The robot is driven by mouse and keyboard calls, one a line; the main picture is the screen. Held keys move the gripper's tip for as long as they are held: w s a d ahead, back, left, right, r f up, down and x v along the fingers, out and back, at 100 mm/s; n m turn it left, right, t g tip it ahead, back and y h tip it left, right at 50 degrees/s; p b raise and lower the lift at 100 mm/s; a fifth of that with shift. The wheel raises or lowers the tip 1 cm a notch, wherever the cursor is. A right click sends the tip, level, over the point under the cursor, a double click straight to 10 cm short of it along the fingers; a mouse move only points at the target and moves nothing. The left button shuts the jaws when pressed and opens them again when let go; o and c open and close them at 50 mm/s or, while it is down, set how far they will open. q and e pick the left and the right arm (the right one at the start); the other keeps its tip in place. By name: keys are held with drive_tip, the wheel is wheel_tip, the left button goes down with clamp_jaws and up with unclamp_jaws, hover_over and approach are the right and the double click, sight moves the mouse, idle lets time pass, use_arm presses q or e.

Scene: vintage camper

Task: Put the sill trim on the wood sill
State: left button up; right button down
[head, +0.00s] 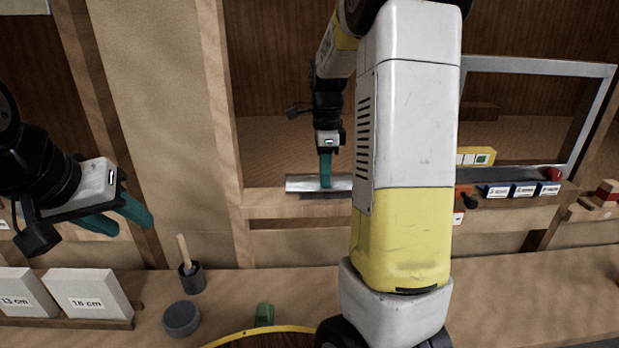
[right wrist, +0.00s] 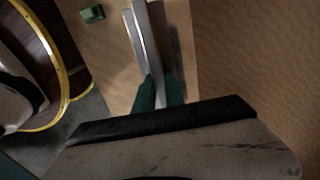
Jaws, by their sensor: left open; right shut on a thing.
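The sill trim (head: 304,184) is a thin silvery metal strip. My right gripper (head: 326,184) is shut on it and points down over the wood sill (head: 264,199). The trim lies lengthwise along the sill, with a dark band just under it; I cannot tell whether it touches the wood. Its right part is hidden behind my right arm. In the right wrist view the trim (right wrist: 146,42) runs away from between the teal fingers (right wrist: 158,92). My left gripper (head: 136,220) is open and empty at the left, above the counter.
A metal-framed window (head: 538,66) stands at the right, with small labelled boxes (head: 523,191) below it. Blocks marked 13 cm (head: 22,292) and 16 cm (head: 88,293), a dark cup with a brush (head: 192,278), a grey puck (head: 182,318) and a green block (head: 264,314) stand in front.

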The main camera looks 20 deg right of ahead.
drive_tip(key=shift+w+d, duration=0.65)
drive_tip(key=shift+w, duration=0.2)
drive_tip(key=shift+f, duration=1.85)
drive_tip(key=shift+f, duration=0.1)
drive_tip(key=c, duration=1.4)
unclamp_jaws()
